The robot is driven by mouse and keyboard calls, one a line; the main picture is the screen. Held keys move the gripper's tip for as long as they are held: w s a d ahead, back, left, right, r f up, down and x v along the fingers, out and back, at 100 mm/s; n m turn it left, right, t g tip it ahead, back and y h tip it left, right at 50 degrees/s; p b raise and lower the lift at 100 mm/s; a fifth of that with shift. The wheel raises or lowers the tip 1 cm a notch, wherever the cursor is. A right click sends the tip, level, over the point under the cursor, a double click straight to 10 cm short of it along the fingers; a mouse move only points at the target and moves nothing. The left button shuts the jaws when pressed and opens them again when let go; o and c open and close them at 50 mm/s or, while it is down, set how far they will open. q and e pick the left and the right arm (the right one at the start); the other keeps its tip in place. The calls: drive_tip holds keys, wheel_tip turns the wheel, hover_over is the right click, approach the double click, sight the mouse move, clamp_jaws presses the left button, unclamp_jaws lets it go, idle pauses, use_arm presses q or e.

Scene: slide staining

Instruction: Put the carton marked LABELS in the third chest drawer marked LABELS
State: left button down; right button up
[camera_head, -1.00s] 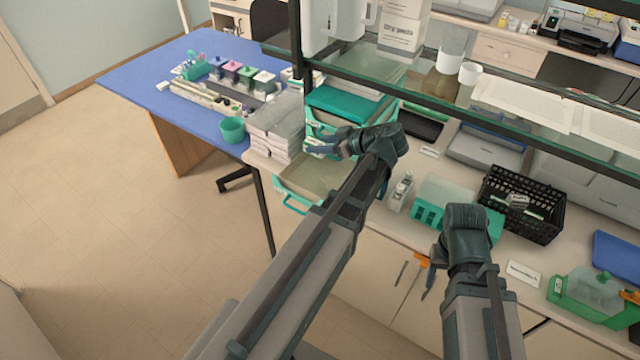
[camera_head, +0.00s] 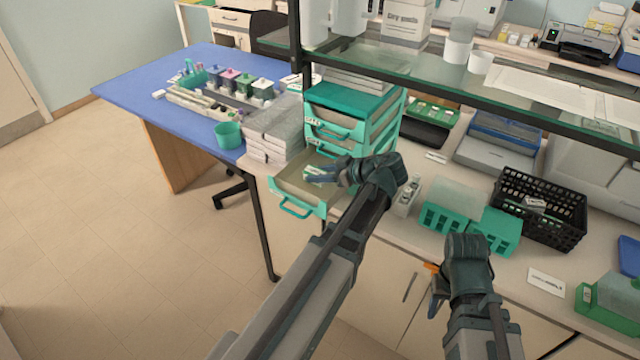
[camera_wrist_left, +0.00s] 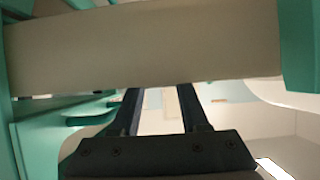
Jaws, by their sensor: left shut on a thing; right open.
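A small white-and-green carton (camera_head: 316,176) is in the jaws of my left gripper (camera_head: 328,173); its marking is too small to read. The gripper is shut on it, over the pulled-out lower drawer (camera_head: 295,207) of the teal chest (camera_head: 352,100). I cannot tell whether the carton touches the drawer floor. In the left wrist view, the fingers (camera_wrist_left: 159,108) reach toward a broad beige surface (camera_wrist_left: 140,45) between teal parts; the carton is not clear there. My right gripper (camera_head: 436,297) is open near the counter's front edge, partly hidden by its wrist.
Shut drawers lie above the open one. Grey stacked boxes (camera_head: 273,130) and a teal cup (camera_head: 229,134) stand left of the chest. A glass shelf (camera_head: 450,85) crosses above the counter. Green racks (camera_head: 470,226) and a black basket (camera_head: 540,210) stand at right.

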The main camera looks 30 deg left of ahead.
use_arm(q)
drive_tip(key=shift+f, duration=0.65)
drive_tip(key=shift+r, duration=0.15)
use_arm(e)
drive_tip(key=shift+f, duration=0.45)
drive_tip(key=shift+f, duration=0.1)
use_arm(q)
drive_tip(key=c, duration=0.9)
unclamp_jaws()
drive_tip(key=shift+f, duration=0.2)
drive_tip(key=o, duration=0.5)
